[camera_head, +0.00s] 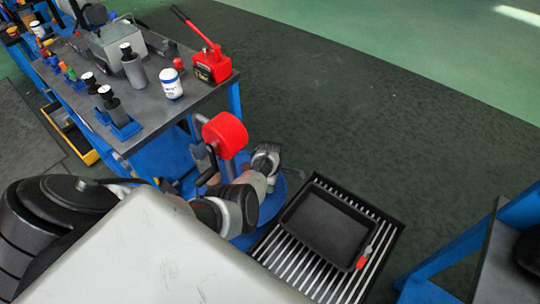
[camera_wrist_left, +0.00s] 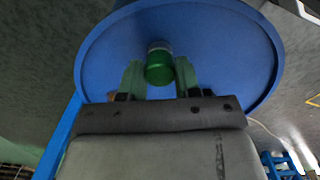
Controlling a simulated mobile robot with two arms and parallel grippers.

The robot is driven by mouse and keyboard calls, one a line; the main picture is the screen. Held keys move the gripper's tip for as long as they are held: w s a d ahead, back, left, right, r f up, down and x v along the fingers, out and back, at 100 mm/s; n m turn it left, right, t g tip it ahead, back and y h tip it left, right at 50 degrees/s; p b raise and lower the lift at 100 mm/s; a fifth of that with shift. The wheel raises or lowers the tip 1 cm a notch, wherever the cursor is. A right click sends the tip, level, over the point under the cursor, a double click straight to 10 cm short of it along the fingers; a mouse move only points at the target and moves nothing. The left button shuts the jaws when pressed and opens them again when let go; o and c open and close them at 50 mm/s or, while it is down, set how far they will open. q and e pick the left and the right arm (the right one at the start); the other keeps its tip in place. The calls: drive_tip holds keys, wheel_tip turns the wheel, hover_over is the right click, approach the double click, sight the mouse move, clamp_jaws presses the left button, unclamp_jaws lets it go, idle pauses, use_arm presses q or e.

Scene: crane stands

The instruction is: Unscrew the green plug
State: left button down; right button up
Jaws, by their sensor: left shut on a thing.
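The green plug (camera_wrist_left: 159,66) sits on a round blue disc-shaped surface (camera_wrist_left: 225,50) in the left wrist view. The fingers of my left gripper (camera_wrist_left: 159,78) stand on both sides of it and are shut on it. In the head view my left arm reaches over the blue round body (camera_head: 292,186). The plug and my fingertips are hidden there. My right gripper is not in view.
A grey workbench (camera_head: 150,104) holds bottles and tools. Open floor lies beyond.

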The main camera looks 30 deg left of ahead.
use_arm(q)
drive_tip(key=shift+r+p, duration=2)
drive_tip(key=shift+r, duration=0.05)
